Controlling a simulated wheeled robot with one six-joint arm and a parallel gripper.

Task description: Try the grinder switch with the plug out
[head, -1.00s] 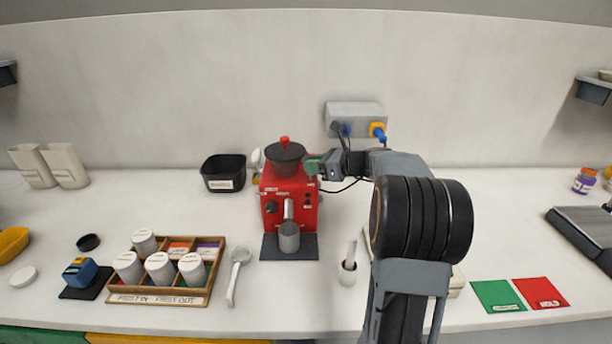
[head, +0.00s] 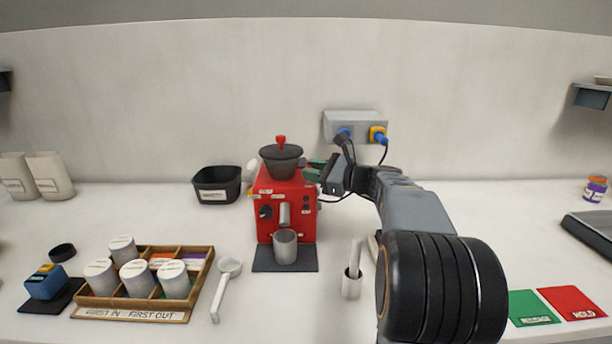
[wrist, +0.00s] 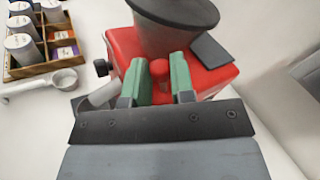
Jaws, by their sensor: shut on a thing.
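The red grinder (head: 292,205) with a dark hopper (head: 282,162) on top stands on a dark mat at mid counter. My gripper (head: 312,171) reaches its upper right side from the right. In the wrist view, the green fingers of my gripper (wrist: 159,80) are closed on a small red knob (wrist: 159,70) at the red body, seemingly the switch. I cannot tell how deeply either sits.
A metal cup (head: 285,246) stands in front of the grinder. A black bin (head: 217,185) stands behind to the left. A wooden tray (head: 150,312) of canisters and a scoop (head: 228,280) lie left. A white-handled tool in a cup (head: 352,283) stands near my arm.

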